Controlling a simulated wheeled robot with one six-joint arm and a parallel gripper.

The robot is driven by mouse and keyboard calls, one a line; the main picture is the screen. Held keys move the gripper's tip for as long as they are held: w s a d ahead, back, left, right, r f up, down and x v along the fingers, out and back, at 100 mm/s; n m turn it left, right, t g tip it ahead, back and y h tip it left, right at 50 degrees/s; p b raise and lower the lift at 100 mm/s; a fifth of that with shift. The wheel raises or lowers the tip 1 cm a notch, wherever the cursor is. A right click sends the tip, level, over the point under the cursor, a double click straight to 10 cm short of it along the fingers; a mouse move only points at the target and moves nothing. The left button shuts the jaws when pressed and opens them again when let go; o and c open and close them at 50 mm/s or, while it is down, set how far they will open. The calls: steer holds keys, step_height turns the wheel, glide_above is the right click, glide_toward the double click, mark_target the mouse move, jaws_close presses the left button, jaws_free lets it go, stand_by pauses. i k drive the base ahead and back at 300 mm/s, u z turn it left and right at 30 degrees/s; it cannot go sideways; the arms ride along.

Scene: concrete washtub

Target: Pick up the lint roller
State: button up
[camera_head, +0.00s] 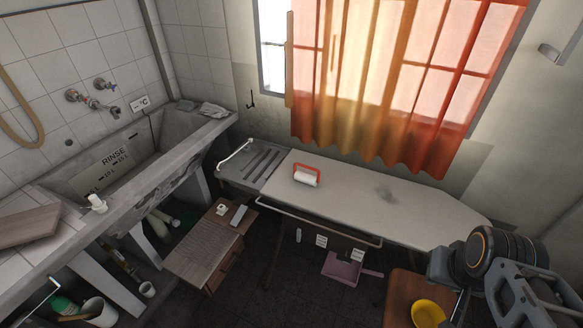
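The lint roller (307,177) has a white roll and a red-orange frame. It lies on the light ironing board (370,198), near the board's left end and under the window. My arm shows at the lower right of the head view, well to the right of the roller and apart from it. The fingertips of my gripper are not visible, so its opening does not show.
A concrete washtub (130,150) runs along the left. A low wooden washboard table (205,250) stands before it. A yellow bowl (428,314) sits on a wooden stool (398,290) near my arm. An orange curtain (385,80) hangs behind the board. Dark floor (275,285) lies open in the middle.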

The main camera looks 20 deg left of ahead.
mark_target(305, 177)
steer(key=u, duration=1)
